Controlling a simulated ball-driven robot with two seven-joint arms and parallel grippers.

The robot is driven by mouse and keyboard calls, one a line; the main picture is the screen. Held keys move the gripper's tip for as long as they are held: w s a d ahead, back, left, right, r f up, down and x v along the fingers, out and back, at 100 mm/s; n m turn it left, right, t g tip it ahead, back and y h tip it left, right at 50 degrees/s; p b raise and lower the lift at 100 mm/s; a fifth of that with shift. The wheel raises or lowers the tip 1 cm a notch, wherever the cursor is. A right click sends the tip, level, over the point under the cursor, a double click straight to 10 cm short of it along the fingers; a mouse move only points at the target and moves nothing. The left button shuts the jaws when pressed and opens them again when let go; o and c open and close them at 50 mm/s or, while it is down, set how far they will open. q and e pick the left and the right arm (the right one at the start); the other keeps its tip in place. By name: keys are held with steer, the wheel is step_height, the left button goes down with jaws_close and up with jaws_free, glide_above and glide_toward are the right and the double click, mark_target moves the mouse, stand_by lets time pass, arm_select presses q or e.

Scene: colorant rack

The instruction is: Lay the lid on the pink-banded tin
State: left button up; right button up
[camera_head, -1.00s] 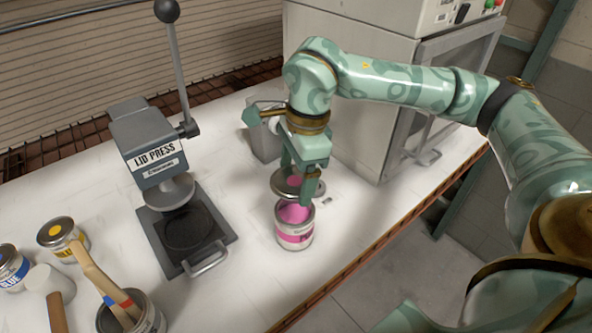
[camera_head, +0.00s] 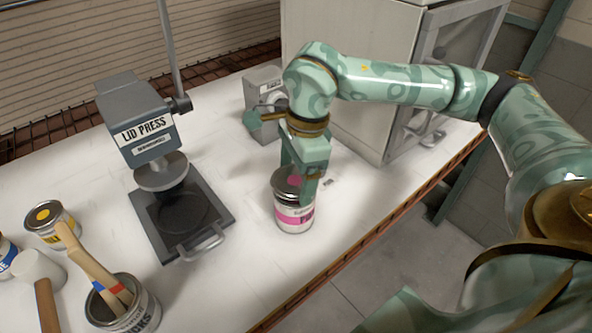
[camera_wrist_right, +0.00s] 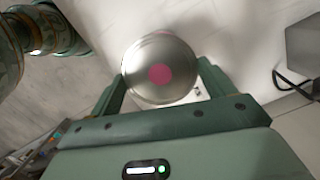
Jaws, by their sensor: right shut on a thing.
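The pink-banded tin (camera_head: 293,217) stands upright on the white bench, right of the lid press. The round metal lid (camera_head: 286,182) with a pink dot sits over the tin's top, covering the pink paint; whether it is fully seated I cannot tell. My right gripper (camera_head: 297,186) is shut on the lid, with its fingers on either side of the rim. In the right wrist view the lid (camera_wrist_right: 160,72) lies between the two fingers (camera_wrist_right: 160,90) and hides the tin below. My left gripper is not in view.
The lid press (camera_head: 150,125) stands to the left with its empty base plate (camera_head: 218,243). A yellow tin (camera_head: 50,225), a mallet (camera_head: 42,275) and a tin of sticks (camera_head: 125,310) are at the lower left. A grey cabinet (camera_head: 350,85) is behind.

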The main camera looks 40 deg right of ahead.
steer(key=shift+f+b, duration=0.35)
steer(key=shift+f, duration=0.4)
steer(key=o, duration=0.9)
steer(key=shift+c, duration=0.2)
steer(key=shift+r, duration=0.1)
step_height(320, 180, up, 16)
steer(key=d+p, duration=0.2)
steer(key=p, duration=0.1)
steer(key=shift+s+d+p, duration=0.2)
steer(key=shift+s+p, duration=0.1)
